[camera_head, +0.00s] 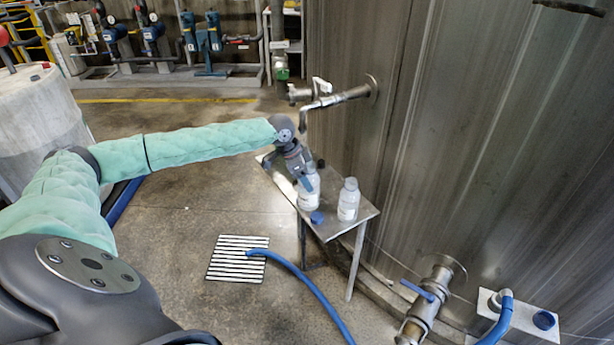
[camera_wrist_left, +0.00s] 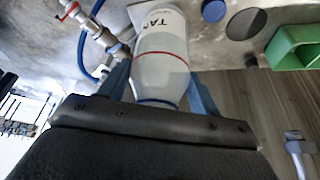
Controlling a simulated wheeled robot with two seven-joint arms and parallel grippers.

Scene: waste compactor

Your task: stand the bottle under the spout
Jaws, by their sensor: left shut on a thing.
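The spout (camera_head: 318,101) is a bent metal pipe with a valve on the tall steel tank wall; its tip points down above the far end of a small metal table (camera_head: 338,228). My left gripper (camera_head: 306,184) is shut on a white bottle (camera_head: 309,200) over the table, on the near side of the spout tip. I cannot tell whether its base touches the table. In the left wrist view the bottle (camera_wrist_left: 163,52), with a partly visible label, sits between the blue fingers. A second white bottle (camera_head: 348,200) stands to the right. My right gripper is not in view.
A blue cap (camera_head: 317,217) lies on the table, and a dark round thing (camera_head: 320,163) shows behind the gripper. A floor grate (camera_head: 237,260) and blue hose (camera_head: 310,287) lie in front. A lower valve (camera_head: 428,297) juts from the tank at right.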

